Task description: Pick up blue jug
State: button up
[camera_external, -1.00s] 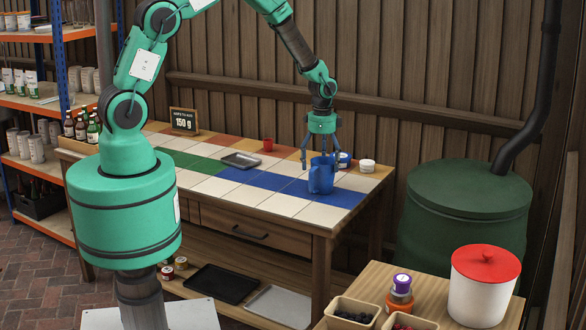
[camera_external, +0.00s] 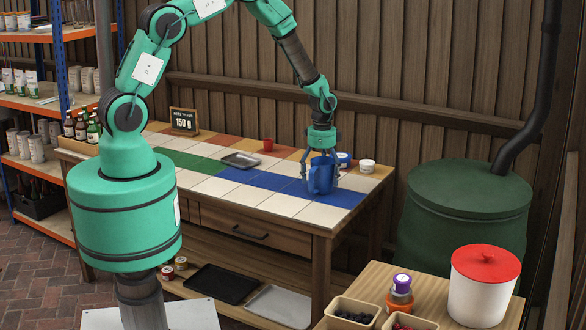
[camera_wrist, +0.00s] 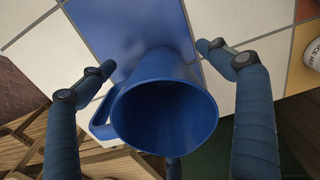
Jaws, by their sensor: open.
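The blue jug (camera_external: 320,176) stands upright on the tiled table top (camera_external: 262,198), near its right end, on the blue tiles. In the wrist view I look down at the jug (camera_wrist: 165,112), with its open mouth facing the camera and its handle on the left. My gripper (camera_external: 320,176) is low over the jug with its fingers spread around it. In the wrist view the gripper (camera_wrist: 152,70) is open, one finger on each side of the jug, with gaps between the fingers and the jug wall. A further finger is partly hidden below the jug.
A white tub with a blue label (camera_external: 343,160) and a small white pot (camera_external: 367,166) stand close behind the jug to the right. A red cup (camera_external: 268,145) and a dark tray (camera_external: 240,160) are farther left. A green barrel (camera_external: 462,215) stands right of the table.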

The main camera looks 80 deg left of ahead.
aim_at(321, 166)
jog(key=shift+c, duration=0.2)
dwell(0.3)
jog(key=c, duration=1.3)
jog(key=shift+r, duration=0.15)
jog(key=shift+r, duration=0.55)
notch_tip(321, 166, up, 2)
jog(key=shift+r+p, duration=0.1)
jog(key=shift+p, duration=0.25)
jog(key=s+d, duration=0.1)
jog(key=s, duration=0.4)
jog(key=s+d+r, duration=0.1)
jog(key=s+d, duration=0.1)
jog(key=s, duration=0.3)
jog(key=s+d+p, duration=0.1)
jog(key=s, duration=0.4)
jog(key=shift+s+d+r, duration=0.15)
jog(key=shift+s+r, duration=0.05)
jog(key=shift+s, duration=0.05)
